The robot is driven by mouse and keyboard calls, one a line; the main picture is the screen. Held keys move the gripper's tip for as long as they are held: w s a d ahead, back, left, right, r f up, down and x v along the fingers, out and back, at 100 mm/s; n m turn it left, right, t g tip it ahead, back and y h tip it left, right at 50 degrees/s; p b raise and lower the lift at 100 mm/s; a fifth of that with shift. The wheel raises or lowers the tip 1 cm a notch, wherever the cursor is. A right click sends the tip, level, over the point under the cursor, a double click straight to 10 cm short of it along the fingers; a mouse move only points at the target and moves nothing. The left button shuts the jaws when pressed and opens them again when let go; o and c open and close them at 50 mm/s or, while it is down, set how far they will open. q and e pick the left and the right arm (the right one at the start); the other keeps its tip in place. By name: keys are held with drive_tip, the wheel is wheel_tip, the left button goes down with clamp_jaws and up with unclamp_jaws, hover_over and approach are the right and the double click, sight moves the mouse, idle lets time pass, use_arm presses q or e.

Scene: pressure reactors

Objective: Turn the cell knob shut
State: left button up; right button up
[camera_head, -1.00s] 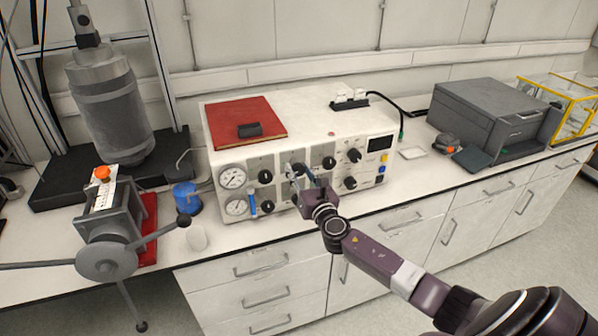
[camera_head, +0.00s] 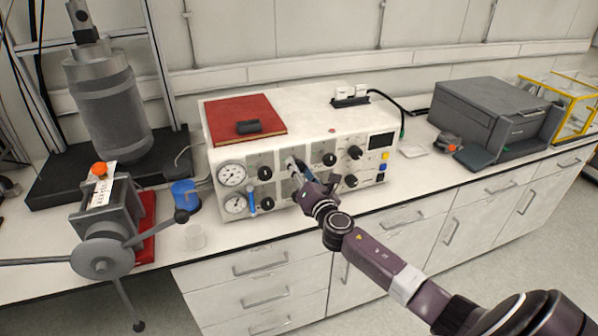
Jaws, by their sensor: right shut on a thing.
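A white control box (camera_head: 300,110) stands on the bench with two round gauges and several black knobs on its front panel. My right gripper (camera_head: 298,168) is at the middle of this panel, its fingers pointing at the upper row of knobs. It is shut on a knob that the fingers and wrist mostly hide. Knobs in view beside it are the upper left one (camera_head: 265,173), the upper right one (camera_head: 329,160) and the one further right (camera_head: 354,152). Knob labels are too small to read. My left gripper is not in view.
A red book (camera_head: 245,115) lies on the box. A grey machine (camera_head: 490,115) stands at the right. Bench space in front of the box is narrow.

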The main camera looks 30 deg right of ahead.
drive_tip(key=m+b, duration=0.1)
drive_tip(key=m, duration=0.3)
drive_tip(key=shift+f, duration=0.1)
drive_tip(key=m, duration=0.2)
drive_tip(key=shift+m+b, duration=0.3)
drive_tip(key=m, duration=0.3)
drive_tip(key=shift+m, duration=1.7)
drive_tip(key=o, duration=1.2)
drive_tip(key=shift+c, duration=0.2)
